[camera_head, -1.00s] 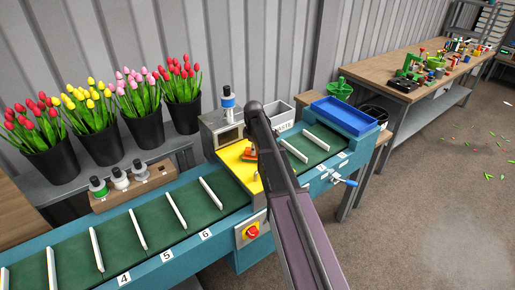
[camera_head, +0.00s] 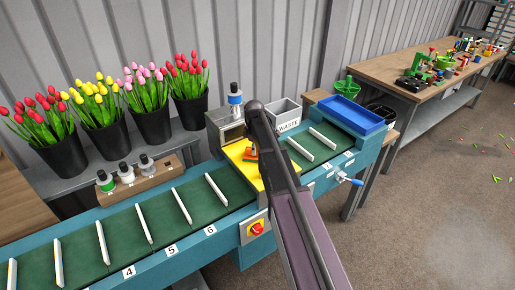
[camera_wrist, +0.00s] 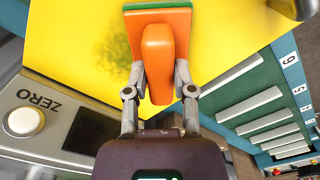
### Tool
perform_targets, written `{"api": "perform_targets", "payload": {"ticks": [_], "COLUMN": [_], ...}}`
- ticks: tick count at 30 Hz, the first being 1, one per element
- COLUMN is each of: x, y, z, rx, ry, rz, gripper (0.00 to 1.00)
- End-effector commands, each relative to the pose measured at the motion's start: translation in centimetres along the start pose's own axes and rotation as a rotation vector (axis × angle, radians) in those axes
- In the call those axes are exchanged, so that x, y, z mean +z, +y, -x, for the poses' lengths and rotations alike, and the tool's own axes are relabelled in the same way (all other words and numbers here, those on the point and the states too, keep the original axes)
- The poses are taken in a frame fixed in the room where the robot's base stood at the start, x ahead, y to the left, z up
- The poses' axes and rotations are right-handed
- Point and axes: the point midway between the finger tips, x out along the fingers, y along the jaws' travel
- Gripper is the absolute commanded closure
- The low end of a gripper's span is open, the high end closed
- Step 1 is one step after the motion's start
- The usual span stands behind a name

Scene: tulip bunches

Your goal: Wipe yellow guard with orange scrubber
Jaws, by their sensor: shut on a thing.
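The orange scrubber (camera_wrist: 165,50) has an orange body and handle with a green layer along its edge. My gripper (camera_wrist: 159,82) is shut on its handle in the wrist view. The scrubber lies over the yellow guard (camera_wrist: 75,45), at its top middle; I cannot tell whether it touches the surface. A dark greenish smudge (camera_wrist: 114,42) shows on the guard just left of the scrubber. In the head view the scrubber (camera_head: 250,154) is a small orange shape over the yellow guard (camera_head: 246,172). My arm hides part of the guard and the gripper there.
A grey box with a ZERO button (camera_wrist: 22,122) borders the guard. The green belt (camera_head: 150,220) with white dividers runs left. A grey WASTE bin (camera_head: 288,112) and blue tray (camera_head: 347,115) stand to the right. Dark-capped bottles (camera_head: 125,172) and tulip buckets (camera_head: 152,127) stand behind.

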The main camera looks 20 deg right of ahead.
Motion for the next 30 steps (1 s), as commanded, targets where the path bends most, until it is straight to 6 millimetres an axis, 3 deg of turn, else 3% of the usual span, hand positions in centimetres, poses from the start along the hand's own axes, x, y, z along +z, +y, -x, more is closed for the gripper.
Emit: {"api": "perform_targets", "payload": {"ticks": [30], "x": [-2.2], "y": [-2.4], "z": [-0.1], "rx": [-0.002], "ry": [0.002], "rz": [0.002], "gripper": [1.0]}}
